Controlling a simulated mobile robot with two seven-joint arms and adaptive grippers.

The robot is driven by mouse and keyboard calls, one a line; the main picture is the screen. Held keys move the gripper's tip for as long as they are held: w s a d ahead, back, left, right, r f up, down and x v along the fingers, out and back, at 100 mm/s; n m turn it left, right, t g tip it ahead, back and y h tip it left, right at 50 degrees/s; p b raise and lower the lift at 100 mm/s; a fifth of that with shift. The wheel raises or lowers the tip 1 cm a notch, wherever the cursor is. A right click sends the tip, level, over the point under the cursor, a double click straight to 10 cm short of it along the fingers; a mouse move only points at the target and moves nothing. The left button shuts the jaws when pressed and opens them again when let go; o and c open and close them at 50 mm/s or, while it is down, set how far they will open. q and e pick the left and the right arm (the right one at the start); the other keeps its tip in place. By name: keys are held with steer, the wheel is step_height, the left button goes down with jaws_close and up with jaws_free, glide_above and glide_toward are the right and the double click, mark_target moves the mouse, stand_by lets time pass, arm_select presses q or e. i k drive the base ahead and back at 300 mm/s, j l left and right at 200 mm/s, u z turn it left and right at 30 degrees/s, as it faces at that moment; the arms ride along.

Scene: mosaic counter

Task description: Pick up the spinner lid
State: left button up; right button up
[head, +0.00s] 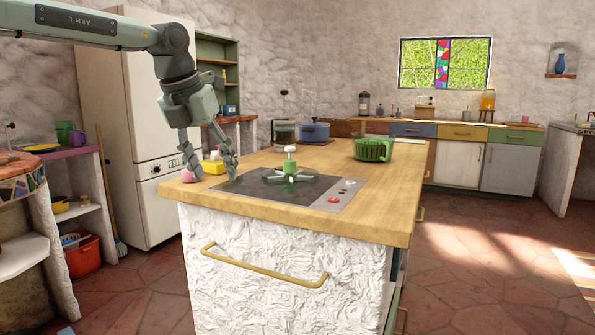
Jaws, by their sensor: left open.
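A piece with a green upright stem and white knob (290,162) stands on the dark cooktop (240,183) of the island; it looks like the spinner lid, though I cannot be sure. Grey-green arms spread out low around its stem. A green slotted bowl (373,149), perhaps the spinner's bowl, stands farther back to the right. My left gripper (210,168) is open and empty, fingers pointing down over the island's left side. It is left of the stemmed piece and apart from it. My right gripper is not in view.
A yellow block (213,167) and a pink round thing (187,175) sit by my left fingers. A glass jar (285,132) and a blue pot (314,132) stand at the island's back. The wooden top (385,200) is clear at right.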

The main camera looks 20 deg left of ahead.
mark_target(289, 173)
steer(key=i, duration=1.2)
